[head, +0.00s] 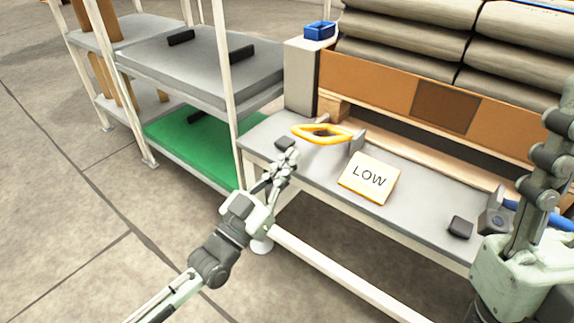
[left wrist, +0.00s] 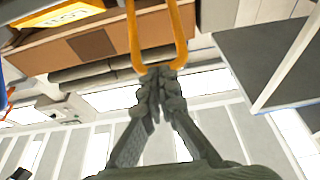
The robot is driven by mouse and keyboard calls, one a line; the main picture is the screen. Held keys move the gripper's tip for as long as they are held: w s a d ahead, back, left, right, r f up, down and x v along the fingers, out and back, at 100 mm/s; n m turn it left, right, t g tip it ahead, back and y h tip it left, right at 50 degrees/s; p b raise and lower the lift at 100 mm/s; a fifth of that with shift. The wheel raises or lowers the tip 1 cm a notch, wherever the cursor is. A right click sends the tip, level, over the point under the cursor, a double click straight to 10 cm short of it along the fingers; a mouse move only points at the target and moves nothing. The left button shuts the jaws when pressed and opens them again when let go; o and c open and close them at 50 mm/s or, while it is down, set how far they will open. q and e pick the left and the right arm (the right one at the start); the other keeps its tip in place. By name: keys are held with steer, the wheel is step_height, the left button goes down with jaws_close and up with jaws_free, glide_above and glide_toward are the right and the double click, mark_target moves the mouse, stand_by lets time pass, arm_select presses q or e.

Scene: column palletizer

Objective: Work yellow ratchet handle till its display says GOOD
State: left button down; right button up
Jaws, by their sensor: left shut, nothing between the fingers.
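The yellow ratchet handle (head: 322,133), a long loop, sits above the grey bench near its left end. Its two bars run down toward my fingertips in the left wrist view (left wrist: 134,35). The display (head: 369,178) to its right reads LOW; part of it shows at the top left of the left wrist view (left wrist: 62,15). My left gripper (head: 289,157) is shut and empty, just below and left of the handle; whether it touches the handle I cannot tell. My right gripper (head: 563,115) is at the right edge, partly cut off, and its fingers' opening is unclear.
A grey bench (head: 415,190) carries a dark block (head: 460,226) at right. A shelf rack (head: 190,65) with a green lower shelf (head: 190,148) stands at left. Stacked sacks (head: 400,50) lie behind an orange-brown panel (head: 390,85). A blue bin (head: 320,30) sits on a white post.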

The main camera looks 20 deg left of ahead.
arm_select(q)
steer(key=f+v, duration=0.1)
steer(key=v, duration=0.8)
steer(key=shift+f, duration=0.45)
stand_by(1.1)
